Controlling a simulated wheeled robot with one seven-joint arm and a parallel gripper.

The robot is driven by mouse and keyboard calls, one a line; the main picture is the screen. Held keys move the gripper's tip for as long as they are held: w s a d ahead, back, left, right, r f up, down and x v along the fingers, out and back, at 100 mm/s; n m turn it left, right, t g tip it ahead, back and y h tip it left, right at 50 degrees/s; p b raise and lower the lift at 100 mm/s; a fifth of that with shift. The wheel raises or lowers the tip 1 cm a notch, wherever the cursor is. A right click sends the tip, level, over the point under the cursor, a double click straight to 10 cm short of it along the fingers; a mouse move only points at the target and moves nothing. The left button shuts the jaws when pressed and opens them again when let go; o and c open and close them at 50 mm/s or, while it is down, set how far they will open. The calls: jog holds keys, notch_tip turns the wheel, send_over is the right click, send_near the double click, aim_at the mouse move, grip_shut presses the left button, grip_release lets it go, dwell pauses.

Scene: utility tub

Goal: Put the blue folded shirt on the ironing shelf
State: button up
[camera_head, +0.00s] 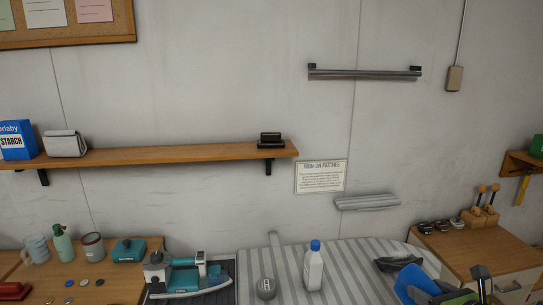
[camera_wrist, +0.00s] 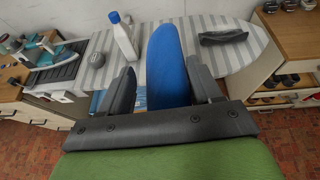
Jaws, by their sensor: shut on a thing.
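The blue folded shirt (camera_wrist: 168,62) is a rounded blue piece standing up between the dark fingers of my gripper (camera_wrist: 162,88) in the wrist view. In the head view the shirt (camera_head: 412,282) shows at the bottom right with part of my gripper (camera_head: 462,294) beside it. My gripper is shut on it, in front of the ironing board. The shirt's lower part is hidden by the gripper. A long wooden wall shelf (camera_head: 190,155), which may be the ironing shelf, runs across the left and middle, well above and left of my gripper.
The shelf holds a blue starch box (camera_head: 15,140), a grey folded item (camera_head: 65,144) and a dark block (camera_head: 270,140); its middle is bare. A white bottle (camera_head: 313,268), a grey ball-like item (camera_head: 266,288) and a dark cloth (camera_head: 398,264) are on the striped board (camera_head: 345,255). An iron (camera_head: 185,275) stands left.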

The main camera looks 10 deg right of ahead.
jog(key=w+a+f, duration=0.2)
jog(key=w+f, duration=0.1)
jog(key=shift+f+b, duration=0.25)
jog(key=shift+b, duration=0.1)
jog(key=w+a+f+m+h+b, duration=0.1)
jog(key=w+a+f+b, duration=0.1)
jog(key=a+f, duration=0.35)
jog(key=w+a+f+b, duration=0.3)
jog(key=a+f, duration=0.2)
jog(key=f, duration=0.2)
jog(key=w+a+r+b, duration=0.1)
jog(key=a+b, duration=0.1)
jog(key=a, duration=0.4)
jog(key=w+a+r+b, duration=0.1)
jog(key=a+r+b, duration=0.1)
jog(key=a, duration=0.5)
jog(key=shift+w+a, duration=0.3)
jog(key=shift+w, duration=0.05)
